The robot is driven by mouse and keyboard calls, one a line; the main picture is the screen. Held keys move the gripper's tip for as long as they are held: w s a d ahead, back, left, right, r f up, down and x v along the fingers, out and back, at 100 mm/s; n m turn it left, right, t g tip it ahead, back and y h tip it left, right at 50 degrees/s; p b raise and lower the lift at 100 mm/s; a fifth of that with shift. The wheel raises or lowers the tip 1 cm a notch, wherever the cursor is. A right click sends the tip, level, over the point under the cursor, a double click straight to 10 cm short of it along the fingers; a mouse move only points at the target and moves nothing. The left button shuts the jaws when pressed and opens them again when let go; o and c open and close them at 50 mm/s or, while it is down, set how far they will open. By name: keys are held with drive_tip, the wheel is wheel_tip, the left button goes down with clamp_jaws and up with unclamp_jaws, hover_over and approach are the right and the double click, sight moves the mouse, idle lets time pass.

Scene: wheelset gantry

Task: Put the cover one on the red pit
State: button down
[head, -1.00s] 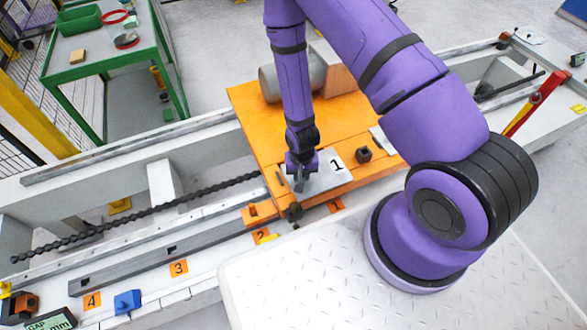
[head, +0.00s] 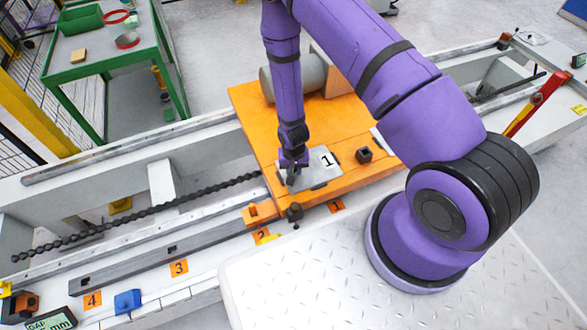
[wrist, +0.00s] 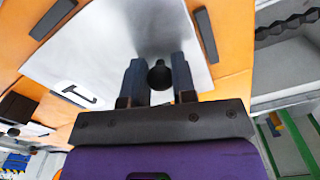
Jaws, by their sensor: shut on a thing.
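Cover one is a flat grey metal plate with a black 1 on a white label (head: 316,170). It lies on or just above the orange carriage top (head: 257,120); I cannot tell if it touches. My gripper (head: 291,178) is at the plate's left part, pointing down. In the wrist view my gripper (wrist: 158,85) is shut on the dark round knob of cover one (wrist: 95,50), one finger on each side. Dark bars stand on the orange surface around the plate. No red pit shows in either view; whether it is under the plate is hidden.
A small dark block (head: 364,156) stands on the carriage right of the plate. A grey cylinder (head: 283,80) lies at the carriage's back. A red lever (head: 537,98) rises at the right. A green table (head: 108,60) stands at the back left.

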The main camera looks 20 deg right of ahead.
drive_tip(key=c, duration=0.9)
unclamp_jaws()
drive_tip(key=shift+f, duration=0.1)
drive_tip(key=d+r+n+t, duration=0.2)
drive_tip(key=d+r+t, duration=0.1)
drive_tip(key=r, duration=4.1)
drive_tip(key=s+d+r, duration=0.1)
drive_tip(key=s+r, duration=0.5)
drive_tip(key=s, duration=0.1)
drive_tip(key=s+d+r+n+t, duration=0.1)
drive_tip(key=s+r, duration=0.5)
drive_tip(key=s, duration=0.1)
drive_tip(key=s+d+r+t, duration=0.1)
drive_tip(key=s+d+r, duration=0.1)
drive_tip(key=s+r, duration=0.4)
drive_tip(key=shift+s+r+n, duration=0.2)
drive_tip(key=shift+s+n, duration=0.1)
drive_tip(key=shift+s, duration=0.25)
